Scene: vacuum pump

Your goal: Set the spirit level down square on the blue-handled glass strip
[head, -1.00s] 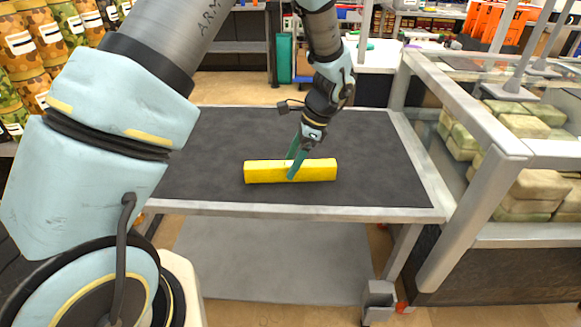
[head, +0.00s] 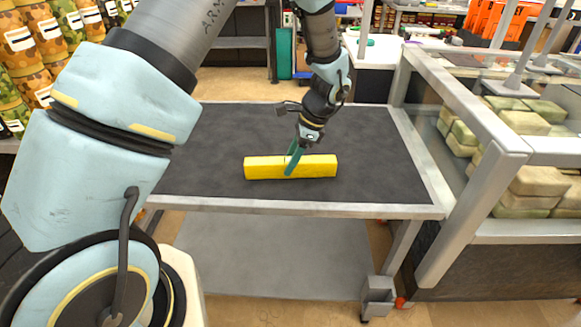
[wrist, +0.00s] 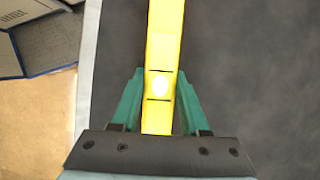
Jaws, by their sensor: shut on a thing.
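The yellow spirit level (head: 315,166) is a long bar lying crosswise in the head view, above or on the dark table top. No blue-handled glass strip shows in either view.
The dark table top (head: 380,150) is otherwise clear, with a pale metal rim. At the right stands a glass-sided case (head: 440,85) with pale green-beige blocks (head: 530,180). A lower grey shelf (head: 270,260) is empty. In the wrist view, bluish boxes (wrist: 45,40) lie past the table edge.

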